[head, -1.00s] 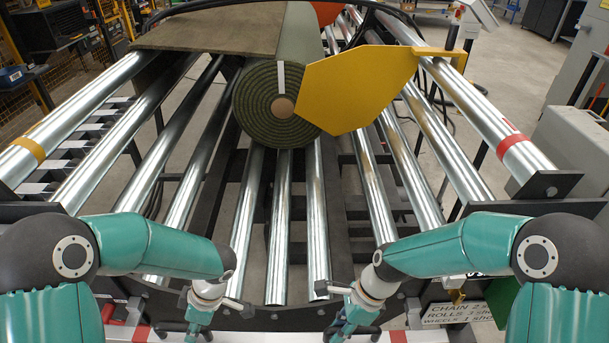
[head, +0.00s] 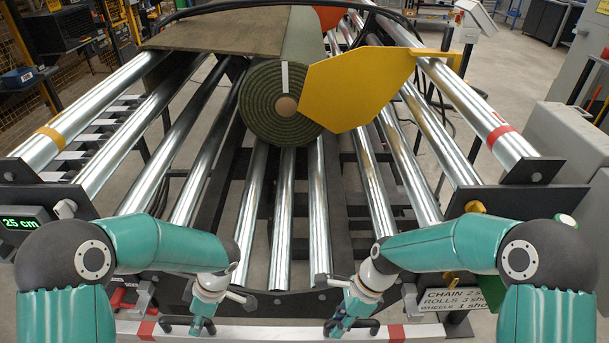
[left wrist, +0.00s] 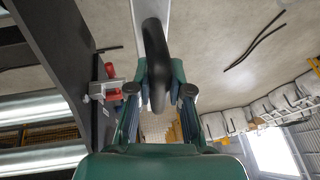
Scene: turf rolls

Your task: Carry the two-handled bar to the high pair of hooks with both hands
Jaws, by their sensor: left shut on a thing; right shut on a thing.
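The two-handled bar (head: 270,333) is pale with red bands and runs across the bottom of the head view, in front of the roller frame. My left gripper (head: 197,326) is shut on its left black handle. In the left wrist view this curved black handle (left wrist: 156,60) passes between the fingers of my left gripper (left wrist: 158,92). My right gripper (head: 336,327) is shut on the right black handle (head: 371,326). The fingers partly hide both handles. I cannot make out the high pair of hooks in either view.
Steel rollers (head: 282,220) fan out ahead behind a dark curved front edge. A display reading 25 cm (head: 22,222) is at left, a sign (head: 460,299) at lower right.

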